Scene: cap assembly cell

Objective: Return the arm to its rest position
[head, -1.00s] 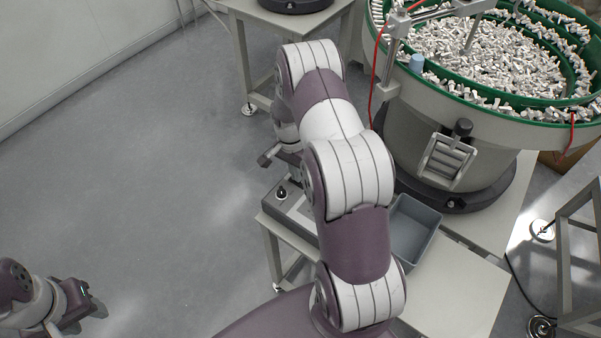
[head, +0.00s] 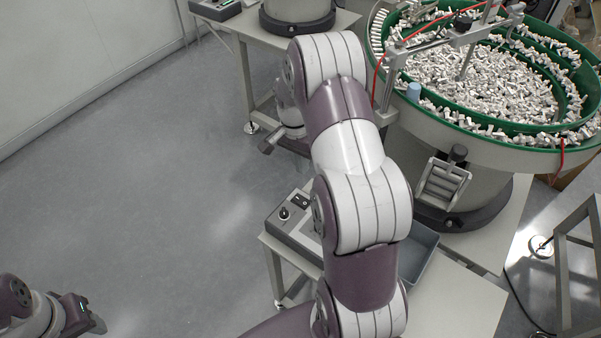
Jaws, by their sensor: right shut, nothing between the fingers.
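My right arm rises through the middle of the head view, white and purple, and bends over the near table. My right gripper (head: 268,147) shows at the left of the arm's far end, shut and empty. It is clear of the bowl feeder and above the control box; part of it is hidden by the arm. My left gripper (head: 92,318) shows at the lower left edge over bare floor; whether its fingers are open cannot be made out.
A green-rimmed bowl feeder (head: 451,135) full of small white parts stands at the upper right. A control box (head: 292,222) and a grey bin (head: 420,254) sit on the near table, the bin partly behind my arm. The floor at left (head: 150,210) is free.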

